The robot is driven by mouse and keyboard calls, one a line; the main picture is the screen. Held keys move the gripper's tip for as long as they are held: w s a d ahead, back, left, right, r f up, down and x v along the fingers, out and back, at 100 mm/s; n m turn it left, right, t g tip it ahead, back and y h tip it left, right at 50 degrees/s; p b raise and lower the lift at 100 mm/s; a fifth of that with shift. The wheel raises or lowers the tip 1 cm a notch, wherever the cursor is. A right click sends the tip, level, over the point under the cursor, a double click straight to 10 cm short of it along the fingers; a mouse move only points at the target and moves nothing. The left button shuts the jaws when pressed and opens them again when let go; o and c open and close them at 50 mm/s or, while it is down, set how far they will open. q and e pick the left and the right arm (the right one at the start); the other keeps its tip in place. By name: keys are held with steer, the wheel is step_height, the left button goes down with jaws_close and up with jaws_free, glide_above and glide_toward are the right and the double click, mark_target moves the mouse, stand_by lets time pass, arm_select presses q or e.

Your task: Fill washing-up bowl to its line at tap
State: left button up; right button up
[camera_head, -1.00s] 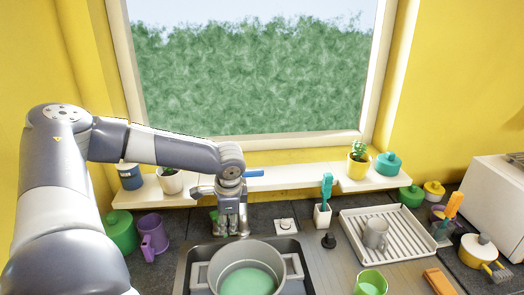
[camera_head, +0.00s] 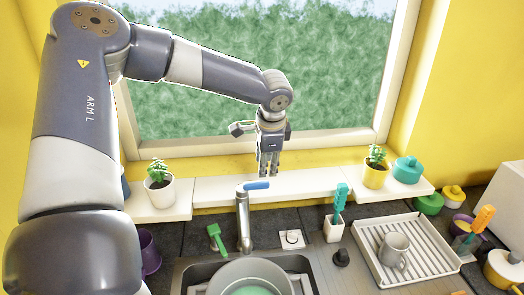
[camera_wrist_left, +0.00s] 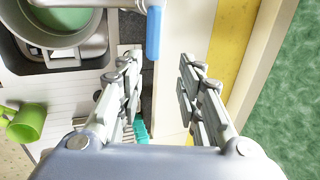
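The grey washing-up bowl (camera_head: 226,275) sits in the sink, cut off by the bottom edge. Its inside shows green; the left wrist view also shows this bowl (camera_wrist_left: 20,28). I cannot make out a fill line. The metal tap (camera_head: 243,222) stands behind the bowl, with a blue lever (camera_head: 257,186) pointing right. The lever also shows in the left wrist view (camera_wrist_left: 153,32). No stream of water is visible. My left gripper (camera_head: 268,174) is empty, above and behind the tap, clear of the lever. Its fingers (camera_wrist_left: 163,58) are apart. My right gripper is out of view.
A white sill shelf (camera_head: 300,184) runs below the window, with potted plants (camera_head: 159,184) and a teal pot (camera_head: 407,169). A green brush (camera_head: 216,238), a brush holder (camera_head: 333,229) and a drying rack (camera_head: 425,260) with a grey mug (camera_head: 393,248) surround the sink.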

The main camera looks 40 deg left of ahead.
mark_target(265, 181)
arm_select(q)
steer(key=b+x, duration=0.1)
steer(key=x, duration=0.1)
steer(key=b+x, duration=0.1)
steer(key=b, duration=0.1)
steer(key=shift+d+f+b, duration=0.15)
steer(key=shift+f+b, duration=0.15)
steer(key=shift+f, duration=0.2)
steer(key=shift+b+x, duration=0.9)
steer(key=shift+f+b, duration=0.3)
steer(key=shift+f, duration=0.05)
steer(key=shift+f+b, duration=0.3)
steer(key=shift+w+r, duration=0.1)
steer(key=shift+a, duration=0.25)
steer(key=shift+f, duration=0.3)
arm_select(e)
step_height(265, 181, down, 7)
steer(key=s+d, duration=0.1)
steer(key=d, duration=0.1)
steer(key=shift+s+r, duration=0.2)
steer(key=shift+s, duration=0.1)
arm_select(q)
steer(key=shift+w+a+f, duration=0.1)
steer(key=shift+f, duration=0.15)
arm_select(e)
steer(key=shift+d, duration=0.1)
